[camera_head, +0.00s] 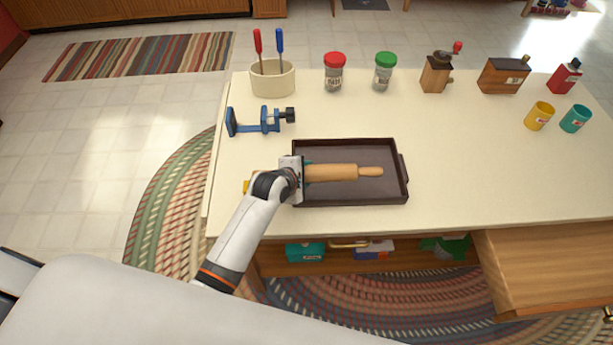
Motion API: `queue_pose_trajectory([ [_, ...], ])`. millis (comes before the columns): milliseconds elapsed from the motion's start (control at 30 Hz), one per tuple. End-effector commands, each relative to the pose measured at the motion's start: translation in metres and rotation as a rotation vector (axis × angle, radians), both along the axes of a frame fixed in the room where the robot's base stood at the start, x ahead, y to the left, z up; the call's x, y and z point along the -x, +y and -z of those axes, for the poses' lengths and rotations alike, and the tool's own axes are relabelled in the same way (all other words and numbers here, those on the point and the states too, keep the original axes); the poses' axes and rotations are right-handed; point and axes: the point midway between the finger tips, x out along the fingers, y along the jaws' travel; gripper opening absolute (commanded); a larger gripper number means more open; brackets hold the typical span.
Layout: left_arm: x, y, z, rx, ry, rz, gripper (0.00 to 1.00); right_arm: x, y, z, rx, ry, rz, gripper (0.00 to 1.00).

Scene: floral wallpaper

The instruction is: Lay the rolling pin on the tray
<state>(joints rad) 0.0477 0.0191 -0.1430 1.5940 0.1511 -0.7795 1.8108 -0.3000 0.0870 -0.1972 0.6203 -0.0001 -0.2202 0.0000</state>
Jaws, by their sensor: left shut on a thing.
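The wooden rolling pin (335,173) lies lengthwise over the dark brown tray (360,198), one handle pointing right. My left gripper (303,174) is at the pin's left end, over the tray's left rim, and is shut on the pin. The gripper hides the pin's left handle. I cannot tell whether the pin touches the tray floor or is held just above it. My right gripper is not in view.
A blue clamp (258,121) and a cream holder (272,80) with two tools stand behind left. Jars (334,74), a grinder (436,74) and a wooden box (503,75) line the back. Cups (539,116) are at right. An open drawer (545,265) juts out front right. The tabletop right of the tray is clear.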

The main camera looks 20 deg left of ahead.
Motion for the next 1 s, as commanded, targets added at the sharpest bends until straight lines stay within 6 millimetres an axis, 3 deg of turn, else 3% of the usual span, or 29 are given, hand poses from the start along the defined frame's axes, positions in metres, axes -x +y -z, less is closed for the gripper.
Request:
queue_pose_trajectory([
  [167, 0.000, 0.000, 0.021, 0.000, -0.002, -0.001, 0.05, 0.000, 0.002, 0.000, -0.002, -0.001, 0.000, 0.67],
  [700, 0.000, 0.000, 0.030, 0.001, -0.002, -0.001, 0.05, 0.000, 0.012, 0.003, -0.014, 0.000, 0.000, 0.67],
  [733, 0.000, 0.000, 0.030, 0.001, -0.001, -0.001, 0.47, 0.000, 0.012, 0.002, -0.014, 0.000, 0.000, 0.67],
  [833, 0.000, 0.000, 0.030, 0.000, 0.000, 0.000, 0.63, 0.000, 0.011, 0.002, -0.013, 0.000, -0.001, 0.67],
  [1000, 0.000, 0.000, 0.030, -0.001, 0.001, 0.000, 0.64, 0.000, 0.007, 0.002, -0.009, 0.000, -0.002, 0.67],
])
